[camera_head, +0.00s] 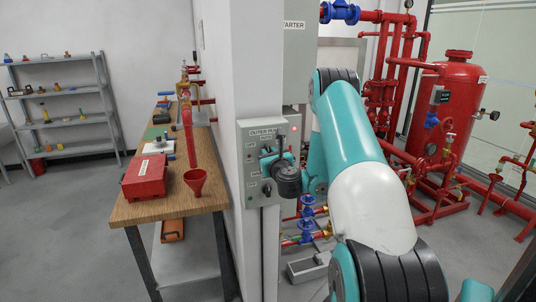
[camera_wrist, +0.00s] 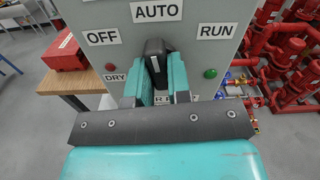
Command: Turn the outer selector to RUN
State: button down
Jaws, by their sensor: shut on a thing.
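The outer selector is a black knob (camera_wrist: 155,52) on a grey control box (camera_head: 248,138) labelled for the outer pump. In the wrist view, OFF (camera_wrist: 102,37) is at its left, AUTO (camera_wrist: 156,11) above and RUN (camera_wrist: 216,31) at its right. The knob stands nearly upright, its upper end toward AUTO. My gripper (camera_wrist: 157,82) is shut on the knob, with one teal finger on each side. In the head view, my gripper (camera_head: 270,163) is against the front of the box, and it and my wrist hide the knob's face.
A red lamp (camera_wrist: 110,66) and a green lamp (camera_wrist: 210,73) sit below the labels. A wooden bench (camera_head: 170,208) with a red box (camera_head: 145,178) and a red funnel (camera_head: 196,181) stands left of the wall. Red pipes and a red tank (camera_head: 452,95) are at the right.

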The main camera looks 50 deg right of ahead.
jog(key=m, duration=0.3)
jog(key=shift+m, duration=1.9)
jog(key=m, duration=0.3)
jog(key=c, duration=1)
grip_release()
jog(key=shift+s+f+b, duration=0.1)
jog(key=shift+b, duration=0.2)
